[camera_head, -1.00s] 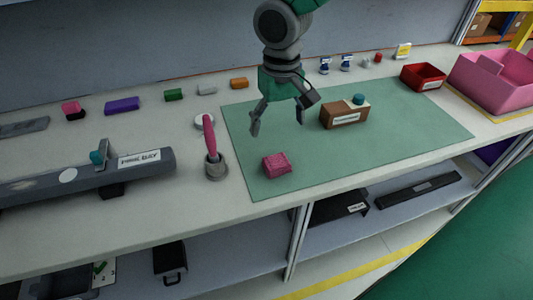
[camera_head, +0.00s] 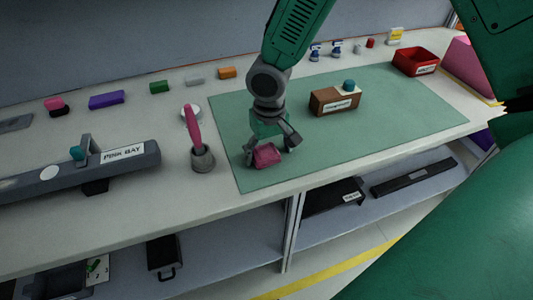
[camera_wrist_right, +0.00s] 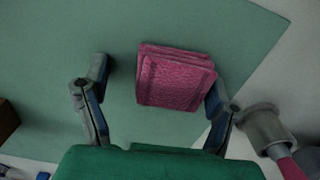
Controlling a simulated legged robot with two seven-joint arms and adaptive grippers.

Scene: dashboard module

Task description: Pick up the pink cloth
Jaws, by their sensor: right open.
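The pink cloth (camera_head: 265,156) is a small folded stack lying on the green mat (camera_head: 390,115), near the mat's front left corner. My right gripper (camera_head: 270,149) is low over the cloth, with its fingers spread to either side of it. In the right wrist view the cloth (camera_wrist_right: 178,82) lies between the open fingers (camera_wrist_right: 157,84), close to or touching the right-hand finger and well apart from the left-hand one. My left gripper is not in view.
A grey cup (camera_head: 203,158) with a pink-handled tool stands just left of the mat. A brown box (camera_head: 335,101) sits on the mat behind and right of the cloth. A long grey bar (camera_head: 60,180) lies at left. The mat's right part is clear.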

